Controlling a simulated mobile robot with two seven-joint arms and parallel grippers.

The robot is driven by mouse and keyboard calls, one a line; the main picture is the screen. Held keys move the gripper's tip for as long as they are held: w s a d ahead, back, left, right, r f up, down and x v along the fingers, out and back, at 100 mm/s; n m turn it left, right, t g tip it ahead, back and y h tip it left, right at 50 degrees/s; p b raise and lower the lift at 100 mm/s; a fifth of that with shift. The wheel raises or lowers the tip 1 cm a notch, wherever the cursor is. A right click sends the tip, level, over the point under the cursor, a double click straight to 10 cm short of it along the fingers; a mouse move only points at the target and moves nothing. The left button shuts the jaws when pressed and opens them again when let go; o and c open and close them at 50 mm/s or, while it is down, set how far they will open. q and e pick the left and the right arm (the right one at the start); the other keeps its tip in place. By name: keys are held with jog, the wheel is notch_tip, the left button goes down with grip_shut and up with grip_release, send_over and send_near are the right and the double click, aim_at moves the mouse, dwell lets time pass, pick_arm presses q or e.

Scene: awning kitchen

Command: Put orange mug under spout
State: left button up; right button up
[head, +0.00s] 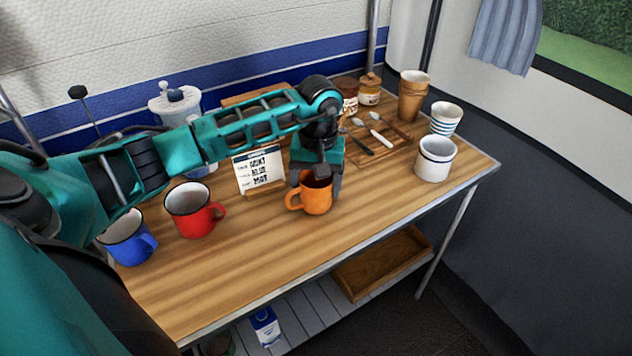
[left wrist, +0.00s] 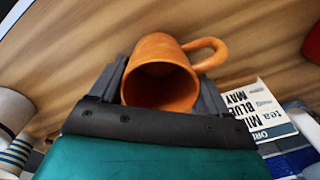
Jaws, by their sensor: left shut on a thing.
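The orange mug (head: 317,197) is upright at the middle of the wooden table, near its front edge in the head view. My left gripper (head: 317,185) comes down over it from above and is shut on it, with a finger on either side. In the left wrist view the mug (left wrist: 163,75) sits between the two fingers of the gripper (left wrist: 170,95), its handle to the upper right. I cannot tell whether its base touches the table. No spout shows clearly; a white dispenser (head: 176,104) stands at the back, partly hidden by my left arm. My right gripper is not in view.
A red mug (head: 190,212) and a blue mug (head: 128,240) stand to the left. A menu card (head: 258,170) stands behind the orange mug. The front centre is clear.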

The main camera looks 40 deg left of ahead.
pick_arm(q)
jog(key=shift+f, duration=0.2)
jog(key=o, duration=1)
jog(key=shift+r, duration=0.1)
jog(key=shift+o, duration=0.2)
